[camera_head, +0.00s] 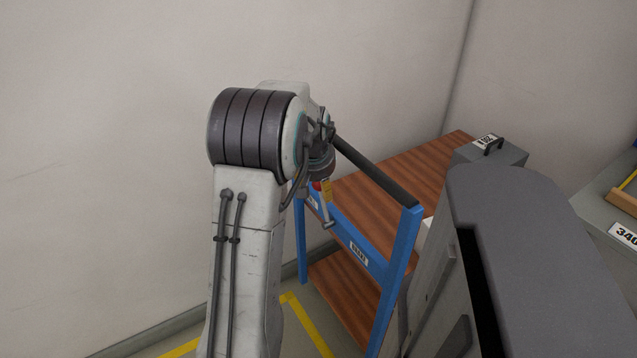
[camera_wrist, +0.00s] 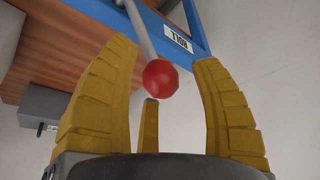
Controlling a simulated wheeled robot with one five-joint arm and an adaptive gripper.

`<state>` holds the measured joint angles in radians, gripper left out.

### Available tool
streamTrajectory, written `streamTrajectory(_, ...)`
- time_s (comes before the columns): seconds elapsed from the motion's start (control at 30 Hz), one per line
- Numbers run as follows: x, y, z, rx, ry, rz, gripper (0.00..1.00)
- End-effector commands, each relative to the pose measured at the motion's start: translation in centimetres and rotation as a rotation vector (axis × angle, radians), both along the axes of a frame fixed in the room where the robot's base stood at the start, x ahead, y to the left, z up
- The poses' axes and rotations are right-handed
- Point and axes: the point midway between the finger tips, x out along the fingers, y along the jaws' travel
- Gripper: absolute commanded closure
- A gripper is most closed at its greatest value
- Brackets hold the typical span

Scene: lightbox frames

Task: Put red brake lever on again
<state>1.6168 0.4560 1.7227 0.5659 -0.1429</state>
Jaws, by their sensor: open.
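The brake lever is a grey rod (camera_wrist: 141,28) with a red ball knob (camera_wrist: 160,78) at its end, beside the blue frame of a cart (camera_wrist: 181,20). In the wrist view the knob sits between the yellow fingers of my gripper (camera_wrist: 157,62), which are spread wide around it with visible gaps at both sides. In the head view my gripper (camera_head: 323,187) is at the cart's near end, with the red knob (camera_head: 316,185) partly hidden by it. The lever's lower end (camera_head: 328,218) shows below. The lever's mount is not clear.
The cart has a blue frame (camera_head: 398,268), brown wooden shelves (camera_head: 350,290) and a dark push bar (camera_head: 375,170) close to my arm. A wall is behind; a grey surface (camera_head: 612,215) is at right.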

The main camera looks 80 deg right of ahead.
Motion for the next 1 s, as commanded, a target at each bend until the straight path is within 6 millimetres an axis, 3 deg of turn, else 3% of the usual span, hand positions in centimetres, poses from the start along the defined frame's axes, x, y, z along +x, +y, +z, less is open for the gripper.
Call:
streamTrajectory(0.17, 0.00, 0.01, 0.00, 0.000, 0.000, 0.000, 0.40)
streamTrajectory(0.83, 0.01, 0.07, -0.06, 0.003, 0.000, 0.000, 1.00)
streamTrajectory(1.0, 0.00, 0.11, -0.12, 0.004, -0.001, 0.000, 1.00)
